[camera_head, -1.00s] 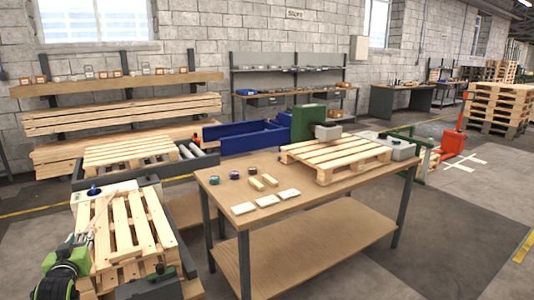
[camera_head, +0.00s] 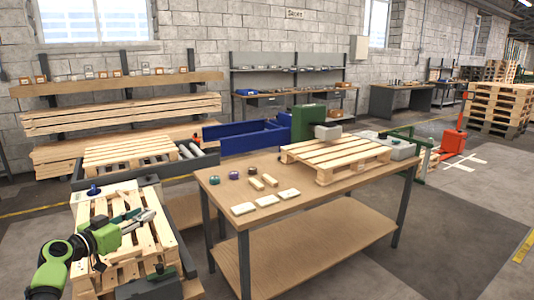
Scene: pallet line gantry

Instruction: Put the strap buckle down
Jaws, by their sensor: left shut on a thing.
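My left gripper (camera_head: 146,217) reaches in from the lower left on a green and black arm. It is above the slatted wooden pallet (camera_head: 157,262) at the left and points to the right. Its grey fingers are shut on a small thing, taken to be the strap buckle. The fingers mostly hide it, and its shape is too small to make out. I cannot tell how far it is above the slats. My right gripper is not in view.
A wooden workbench (camera_head: 300,198) stands in the middle, with another pallet (camera_head: 337,155), several small pale blocks and round coloured pieces on top. Its front left corner is close to the left pallet. Grey floor is open at the right.

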